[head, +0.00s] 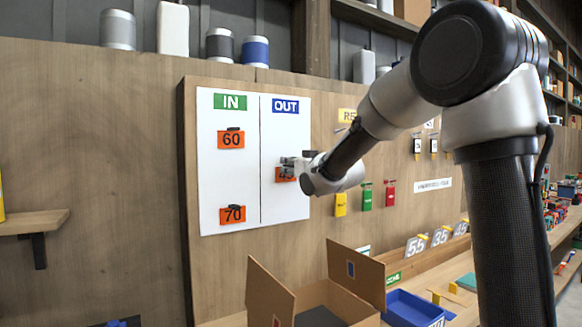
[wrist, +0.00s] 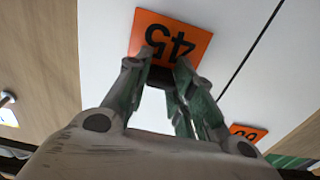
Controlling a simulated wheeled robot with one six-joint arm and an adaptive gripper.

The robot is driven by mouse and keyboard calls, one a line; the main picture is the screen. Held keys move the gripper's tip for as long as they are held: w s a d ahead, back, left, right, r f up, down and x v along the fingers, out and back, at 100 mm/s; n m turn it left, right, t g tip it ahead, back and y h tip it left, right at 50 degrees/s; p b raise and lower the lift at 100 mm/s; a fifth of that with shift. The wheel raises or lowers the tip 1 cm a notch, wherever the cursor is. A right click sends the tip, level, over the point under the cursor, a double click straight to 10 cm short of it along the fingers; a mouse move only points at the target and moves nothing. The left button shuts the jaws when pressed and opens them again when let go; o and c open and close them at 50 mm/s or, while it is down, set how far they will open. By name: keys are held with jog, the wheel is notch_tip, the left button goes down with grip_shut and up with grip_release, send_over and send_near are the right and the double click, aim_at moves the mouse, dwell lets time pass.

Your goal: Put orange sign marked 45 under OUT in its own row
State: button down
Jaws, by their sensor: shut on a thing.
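The orange sign marked 45 (head: 281,175) is at the white board (head: 220,190), in the OUT column, at a height between the 60 sign (head: 231,140) and the 70 sign (head: 232,215) in the IN column. My gripper (head: 293,165) is shut on the 45 sign's dark grip and partly covers the sign. In the wrist view the sign (wrist: 170,38) appears upside down beyond my fingertips (wrist: 172,82). I cannot tell whether it touches the board. The blue OUT label (head: 286,106) is above it, and the green IN label (head: 230,102) heads the left column.
Yellow, green and red tags (head: 365,197) hang right of the board. Below are an open cardboard box (head: 350,300), a blue bin (head: 415,308) and grey number plates 55, 35 and 45 (head: 440,237). The rest of the OUT column is clear.

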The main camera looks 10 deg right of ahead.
jog(key=c, duration=0.7)
grip_release()
jog(key=shift+v, duration=3.5)
